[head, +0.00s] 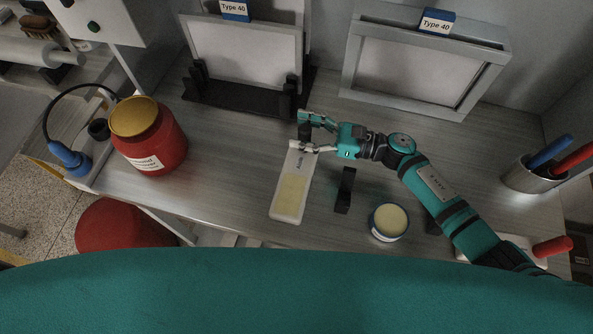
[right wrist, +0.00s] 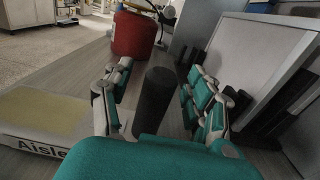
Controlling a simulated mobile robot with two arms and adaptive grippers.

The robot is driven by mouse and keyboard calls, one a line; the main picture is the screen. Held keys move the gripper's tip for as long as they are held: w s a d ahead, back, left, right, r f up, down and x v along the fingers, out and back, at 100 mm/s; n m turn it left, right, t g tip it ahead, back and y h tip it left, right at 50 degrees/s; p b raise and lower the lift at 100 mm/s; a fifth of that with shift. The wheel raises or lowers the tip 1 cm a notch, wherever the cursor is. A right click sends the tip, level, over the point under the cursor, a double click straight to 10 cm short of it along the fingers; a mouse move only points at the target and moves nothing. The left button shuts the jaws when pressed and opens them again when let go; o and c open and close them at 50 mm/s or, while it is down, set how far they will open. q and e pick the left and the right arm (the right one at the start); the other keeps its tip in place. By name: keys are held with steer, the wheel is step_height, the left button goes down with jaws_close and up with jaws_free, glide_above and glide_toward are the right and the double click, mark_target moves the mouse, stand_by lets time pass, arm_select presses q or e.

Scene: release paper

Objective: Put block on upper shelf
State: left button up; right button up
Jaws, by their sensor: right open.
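My right gripper (head: 304,132) reaches in from the right in the head view. It is open, and its fingers stand on both sides of a dark upright block (head: 305,130). In the right wrist view the block (right wrist: 154,100) looks like a rounded black post between the spread fingers (right wrist: 158,97); gaps show on both sides. Another black block (head: 344,190) stands on the table, right of a white-edged board (head: 278,215). My left gripper is not in view. I cannot tell which block the task names, nor make out an upper shelf.
A red jar (head: 160,155) with a yellow lid stands at left. A black rack with a framed panel (head: 245,50) and a grey frame (head: 425,70) are at the back. A pen cup (head: 530,178) is at right.

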steer(key=shift+c, duration=0.4)
jaws_close()
